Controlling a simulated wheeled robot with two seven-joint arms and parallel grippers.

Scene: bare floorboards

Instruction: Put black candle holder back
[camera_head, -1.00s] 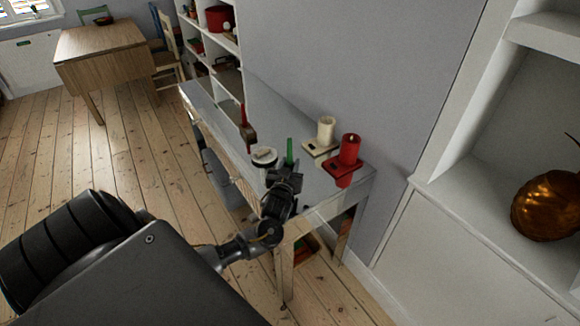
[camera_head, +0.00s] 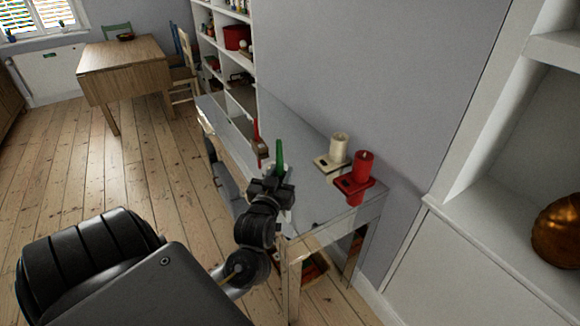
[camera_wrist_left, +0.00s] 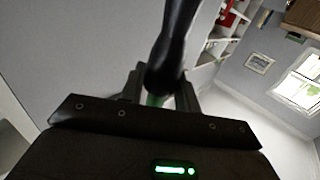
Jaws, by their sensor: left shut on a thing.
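My left gripper (camera_head: 271,182) is above the near part of a glossy grey console table (camera_head: 310,205). A green candle (camera_head: 280,155) stands up, slightly tilted, at its jaws. In the left wrist view, a smooth black piece (camera_wrist_left: 173,45), seemingly the black candle holder, rises between the fingers of the left gripper (camera_wrist_left: 160,88). A bit of green shows at its lower end. The gripper is shut on it. In the head view the gripper mostly hides the holder, and I cannot tell whether it touches the table. My right gripper is out of view.
A cream candle (camera_head: 339,146) and a red candle (camera_head: 362,166) on flat holders stand at the table's right side. A thin red candle (camera_head: 256,138) stands farther back. A wall backs the table; white shelves (camera_head: 240,65) stand beyond. A copper vase (camera_head: 560,232) is far right.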

